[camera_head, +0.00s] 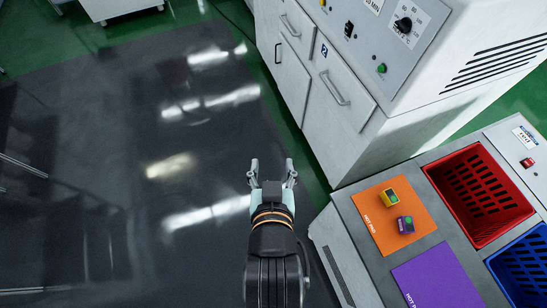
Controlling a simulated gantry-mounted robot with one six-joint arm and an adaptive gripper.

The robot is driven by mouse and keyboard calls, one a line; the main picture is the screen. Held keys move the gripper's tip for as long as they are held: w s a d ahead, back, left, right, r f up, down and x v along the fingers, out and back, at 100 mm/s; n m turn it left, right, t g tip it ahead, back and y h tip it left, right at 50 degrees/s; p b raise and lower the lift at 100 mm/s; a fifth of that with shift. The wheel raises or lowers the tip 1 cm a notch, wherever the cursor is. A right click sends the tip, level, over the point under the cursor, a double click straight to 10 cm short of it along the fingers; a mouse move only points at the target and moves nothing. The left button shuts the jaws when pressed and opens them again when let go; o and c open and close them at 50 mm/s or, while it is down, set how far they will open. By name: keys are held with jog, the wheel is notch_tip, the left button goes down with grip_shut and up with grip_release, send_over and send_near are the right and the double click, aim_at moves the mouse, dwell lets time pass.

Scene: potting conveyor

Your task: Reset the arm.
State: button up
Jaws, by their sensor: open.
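My gripper (272,172) is in the middle of the head view, pointing up the picture. Its two fingers are spread apart and nothing is between them. It hangs over the dark floor, left of the grey work table (353,262) and apart from it. My arm reaches in from the bottom edge.
A purple mat (440,280), a red crate (430,172) and a blue crate (490,262) are nearby. A white cabinet (345,105) with knobs stands behind. The floor (120,150) at left looks clear.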

notch_tip(320, 180, up, 24)
jog(key=p, duration=2.3)
jog(key=shift+d+f+p, duration=0.15)
jog(key=shift+f+p, duration=0.1)
jog(key=shift+p, duration=0.05)
